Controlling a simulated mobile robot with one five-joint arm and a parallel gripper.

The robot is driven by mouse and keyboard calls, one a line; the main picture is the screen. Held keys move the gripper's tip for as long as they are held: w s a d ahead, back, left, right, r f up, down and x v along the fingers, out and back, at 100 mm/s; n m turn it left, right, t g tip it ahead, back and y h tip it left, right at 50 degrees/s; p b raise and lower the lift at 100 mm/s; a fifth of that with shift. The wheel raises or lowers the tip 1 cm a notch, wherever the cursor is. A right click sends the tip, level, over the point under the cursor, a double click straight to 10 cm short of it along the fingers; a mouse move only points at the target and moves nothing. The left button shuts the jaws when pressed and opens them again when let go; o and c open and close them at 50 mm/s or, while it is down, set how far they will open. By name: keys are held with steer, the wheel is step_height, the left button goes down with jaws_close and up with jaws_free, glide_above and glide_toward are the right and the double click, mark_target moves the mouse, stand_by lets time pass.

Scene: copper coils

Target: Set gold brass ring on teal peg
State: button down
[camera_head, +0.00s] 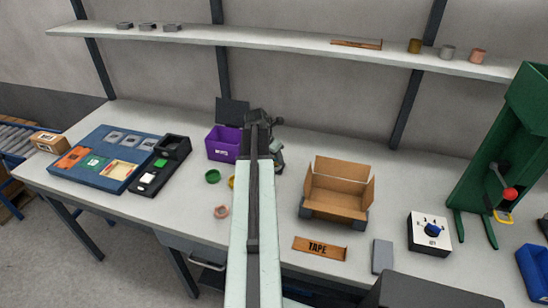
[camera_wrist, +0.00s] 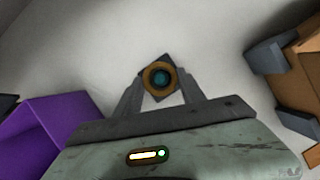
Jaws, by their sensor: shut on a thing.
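In the wrist view, my gripper (camera_wrist: 160,80) is shut on the gold brass ring (camera_wrist: 147,78), one finger on each side. The teal peg (camera_wrist: 160,79) shows through the ring's hole, roughly centred. A dark square base (camera_wrist: 154,59) shows behind the ring. From this angle I cannot tell whether the ring is above the peg or around it. In the head view, my arm hides the held ring and the peg; part of my gripper (camera_head: 278,158) shows beyond the purple box.
A purple box (camera_head: 223,145) stands left of my gripper, also in the wrist view (camera_wrist: 52,135). An open cardboard box (camera_head: 336,205) stands to the right. A green ring (camera_head: 213,176), a pinkish ring (camera_head: 221,211) and a partly hidden yellow piece (camera_head: 231,183) lie left of my arm.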

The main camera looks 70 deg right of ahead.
steer(key=shift+f+b, duration=0.6)
steer(key=c, duration=1)
jaws_free()
steer(key=shift+o, duration=0.2)
steer(key=shift+r, duration=0.15)
steer(key=p+v, duration=1)
steer(key=v, duration=0.1)
